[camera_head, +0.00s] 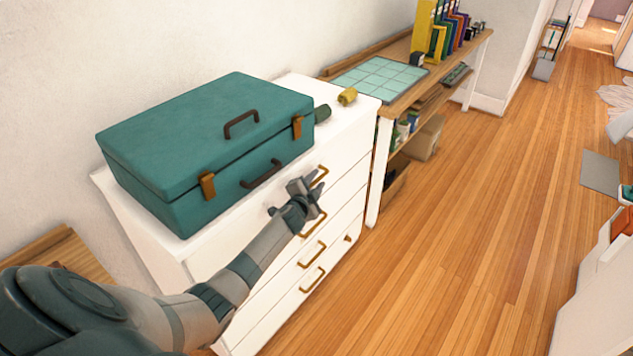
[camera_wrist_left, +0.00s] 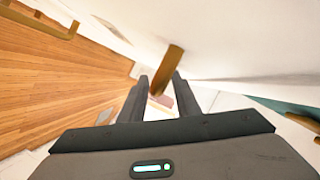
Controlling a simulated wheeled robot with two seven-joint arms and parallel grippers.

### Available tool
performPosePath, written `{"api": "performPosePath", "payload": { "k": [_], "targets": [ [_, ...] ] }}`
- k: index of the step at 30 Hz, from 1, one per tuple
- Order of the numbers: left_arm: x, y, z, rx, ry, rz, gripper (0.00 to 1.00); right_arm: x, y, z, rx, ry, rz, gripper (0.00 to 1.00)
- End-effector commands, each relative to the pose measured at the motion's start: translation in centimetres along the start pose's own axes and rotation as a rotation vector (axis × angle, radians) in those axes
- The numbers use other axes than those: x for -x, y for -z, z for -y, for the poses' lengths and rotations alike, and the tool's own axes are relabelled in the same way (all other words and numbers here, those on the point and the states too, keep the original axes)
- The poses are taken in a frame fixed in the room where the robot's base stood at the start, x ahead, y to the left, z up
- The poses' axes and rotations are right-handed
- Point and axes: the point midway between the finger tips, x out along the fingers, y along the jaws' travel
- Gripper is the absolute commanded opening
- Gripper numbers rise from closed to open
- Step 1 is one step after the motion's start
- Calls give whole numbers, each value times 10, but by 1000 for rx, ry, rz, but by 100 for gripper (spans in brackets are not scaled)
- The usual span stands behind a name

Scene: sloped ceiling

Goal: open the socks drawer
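The white dresser (camera_head: 345,150) stands against the wall with several drawers, each with a brass-coloured handle. The top handle (camera_head: 318,177) and lower handles (camera_head: 312,254) (camera_head: 313,280) show beside my arm; the drawers look shut. I see no label telling which is the socks drawer. My left gripper (camera_head: 308,187) is at the dresser front by the upper handles, partly covering one. In the left wrist view its two fingers (camera_wrist_left: 161,85) are apart, with a brass handle (camera_wrist_left: 171,66) appearing between their tips; contact cannot be told. My right gripper is not in view.
A teal case (camera_head: 200,140) with brown latches covers most of the dresser top, beside a small yellow item (camera_head: 347,96). A wooden shelf table (camera_head: 400,105) with binders stands just beyond. The wooden floor (camera_head: 470,220) in front is clear.

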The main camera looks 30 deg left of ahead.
Motion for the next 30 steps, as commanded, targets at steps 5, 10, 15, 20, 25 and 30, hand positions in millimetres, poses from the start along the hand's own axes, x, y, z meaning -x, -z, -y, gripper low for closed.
{"api": "performPosePath", "payload": {
  "k": [5,10,15,20,25,30],
  "targets": [
    [-4,0,0,1,-1,0,29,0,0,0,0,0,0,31],
    [-4,0,0,0,-1,0,29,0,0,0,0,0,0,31],
    [-4,0,0,0,0,0,8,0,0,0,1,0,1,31],
    [-4,0,0,0,-1,0,0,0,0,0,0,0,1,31],
    [-4,0,-1,0,-1,0,0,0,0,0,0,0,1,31],
    [-4,0,-1,0,-2,0,0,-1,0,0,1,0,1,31]
  ]
}}
